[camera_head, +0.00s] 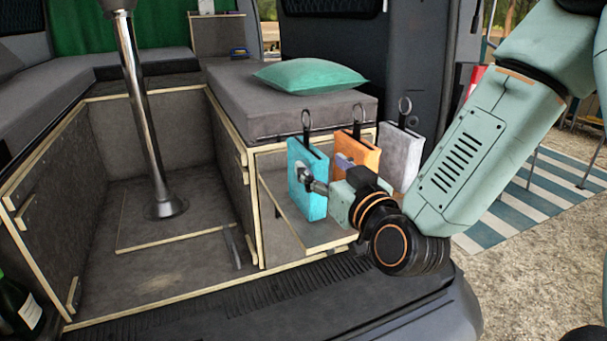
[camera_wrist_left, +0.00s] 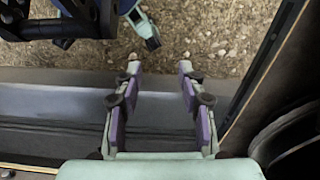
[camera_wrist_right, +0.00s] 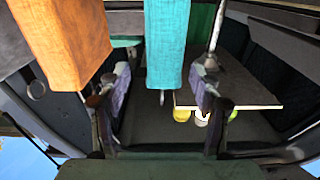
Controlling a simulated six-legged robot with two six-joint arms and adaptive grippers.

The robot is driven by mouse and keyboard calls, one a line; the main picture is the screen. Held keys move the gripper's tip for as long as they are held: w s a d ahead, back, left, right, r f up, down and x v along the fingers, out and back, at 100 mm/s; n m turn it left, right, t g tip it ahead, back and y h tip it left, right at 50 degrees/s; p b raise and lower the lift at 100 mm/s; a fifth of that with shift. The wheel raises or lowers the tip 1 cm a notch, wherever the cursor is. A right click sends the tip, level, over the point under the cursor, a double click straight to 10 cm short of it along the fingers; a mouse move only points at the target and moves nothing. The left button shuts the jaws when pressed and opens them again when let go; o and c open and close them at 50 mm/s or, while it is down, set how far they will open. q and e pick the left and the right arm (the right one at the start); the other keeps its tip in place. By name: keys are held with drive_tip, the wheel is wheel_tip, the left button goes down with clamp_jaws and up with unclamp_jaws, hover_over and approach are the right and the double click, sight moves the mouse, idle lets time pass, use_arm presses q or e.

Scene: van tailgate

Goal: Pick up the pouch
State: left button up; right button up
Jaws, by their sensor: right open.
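Three fabric pouches with black straps and metal rings on top are in a row in the head view: teal (camera_head: 307,200), orange (camera_head: 357,150) and grey (camera_head: 401,155). My right gripper (camera_head: 322,166) is open at the teal pouch, one finger on its near side, the other between teal and orange. In the right wrist view, the teal pouch (camera_wrist_right: 167,40) shows between the spread fingers (camera_wrist_right: 162,76), with gaps on both sides. The orange pouch (camera_wrist_right: 62,40) is left of them. My left gripper (camera_wrist_left: 157,82) is open and empty in the left wrist view; the head view does not show it.
A wooden-edged shelf (camera_head: 278,198) is below the pouches. A grey cushioned bench (camera_head: 235,90) with a green pillow (camera_head: 311,77) lies behind them. A metal post (camera_head: 143,110) stands on the left. A bottle (camera_head: 20,305) is at the lower left.

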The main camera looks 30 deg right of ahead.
sight(306, 148)
drive_tip(key=shift+w+d, duration=0.25)
drive_tip(key=shift+w+a+r, duration=0.1)
drive_tip(key=shift+w+r, duration=0.05)
drive_tip(key=shift+w+a+r, duration=0.2)
drive_tip(key=shift+w+a, duration=0.4)
drive_tip(key=shift+w, duration=0.2)
drive_tip(key=w, duration=0.1)
drive_tip(key=w+d, duration=0.1)
drive_tip(key=w, duration=0.2)
drive_tip(key=shift+w+d+f, duration=0.15)
drive_tip(key=shift+f, duration=0.15)
drive_tip(key=shift+a+r, duration=0.25)
drive_tip(key=shift+a, duration=0.2)
drive_tip(key=shift+w+d+f, duration=0.1)
drive_tip(key=shift+d+f, duration=0.1)
drive_tip(key=shift+d, duration=0.15)
drive_tip(key=c, duration=0.4)
drive_tip(key=shift+a+r, duration=0.15)
drive_tip(key=shift+a, duration=0.05)
drive_tip(key=c, duration=0.5)
drive_tip(key=shift+c, duration=0.8)
drive_tip(key=shift+d, duration=0.15)
clamp_jaws()
